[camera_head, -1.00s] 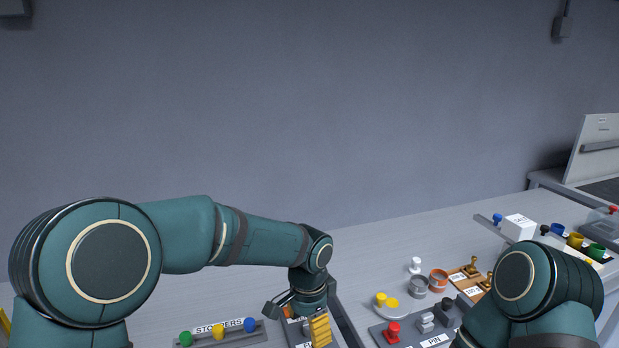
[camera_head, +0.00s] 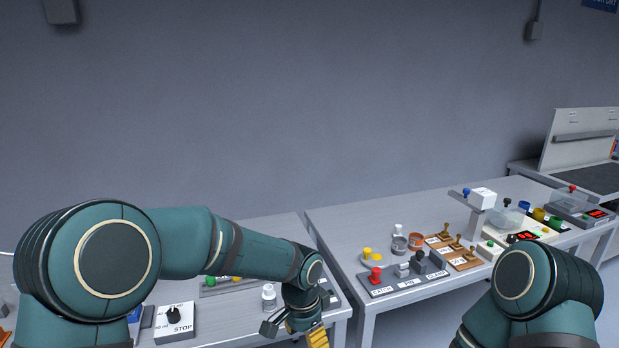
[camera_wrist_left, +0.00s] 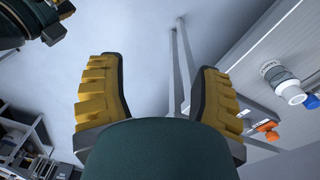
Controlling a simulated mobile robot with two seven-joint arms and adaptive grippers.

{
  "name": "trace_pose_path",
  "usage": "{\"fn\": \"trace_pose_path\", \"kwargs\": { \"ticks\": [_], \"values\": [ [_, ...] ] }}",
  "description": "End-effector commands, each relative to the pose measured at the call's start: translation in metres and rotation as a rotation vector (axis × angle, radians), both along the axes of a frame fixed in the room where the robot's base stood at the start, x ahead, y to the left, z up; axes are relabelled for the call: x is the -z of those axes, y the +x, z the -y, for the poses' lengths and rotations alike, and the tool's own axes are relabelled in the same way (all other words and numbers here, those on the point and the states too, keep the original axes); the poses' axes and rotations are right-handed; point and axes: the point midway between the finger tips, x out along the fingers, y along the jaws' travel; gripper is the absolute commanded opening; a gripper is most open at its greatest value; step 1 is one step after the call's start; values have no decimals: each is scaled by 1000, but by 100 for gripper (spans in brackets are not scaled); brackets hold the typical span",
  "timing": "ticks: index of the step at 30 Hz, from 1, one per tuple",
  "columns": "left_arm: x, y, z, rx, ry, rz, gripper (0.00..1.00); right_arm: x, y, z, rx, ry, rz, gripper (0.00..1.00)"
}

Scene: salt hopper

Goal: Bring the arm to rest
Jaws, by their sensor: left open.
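My left arm reaches in from the left in the head view, bent downward at the wrist. My left gripper (camera_head: 296,334) hangs at the bottom edge of that view, by the front edge of the left table (camera_head: 240,303). In the left wrist view the two yellow-padded fingers of the left gripper (camera_wrist_left: 158,85) are wide apart with nothing between them. Grey floor shows past them.
A white bottle (camera_head: 268,297) stands on the left table close behind my left wrist. The right table (camera_head: 340,223) holds a grey base with knobs (camera_head: 405,275), stamps (camera_head: 457,246) and several cups. A gap separates the tables.

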Motion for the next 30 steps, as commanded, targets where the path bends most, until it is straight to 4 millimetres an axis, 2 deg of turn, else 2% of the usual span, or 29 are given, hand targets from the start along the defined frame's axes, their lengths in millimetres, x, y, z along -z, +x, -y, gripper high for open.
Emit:
{"fn": "trace_pose_path", "kwargs": {
  "ticks": [1,5,8,12,15,18,22,30],
  "values": [
    [21,-6,-5,-42,-29,-19,65,0,1,0,1,0,2,61],
    [69,-25,-15,-178,-119,-50,65,0,1,0,1,0,2,61],
    [107,-46,-25,-318,-187,-75,65,0,1,0,1,0,2,61],
    [157,-85,-45,-570,-273,-100,65,0,1,0,0,0,1,61],
    [182,-114,-61,-753,-309,-104,65,0,1,0,0,0,1,61],
    [198,-138,-75,-904,-324,-95,65,0,1,0,0,0,1,61],
    [207,-158,-89,-1030,-327,-79,65,0,1,0,0,0,1,61],
    [210,-165,-94,-1081,-328,-68,65,0,1,0,0,0,1,61]
  ]
}}
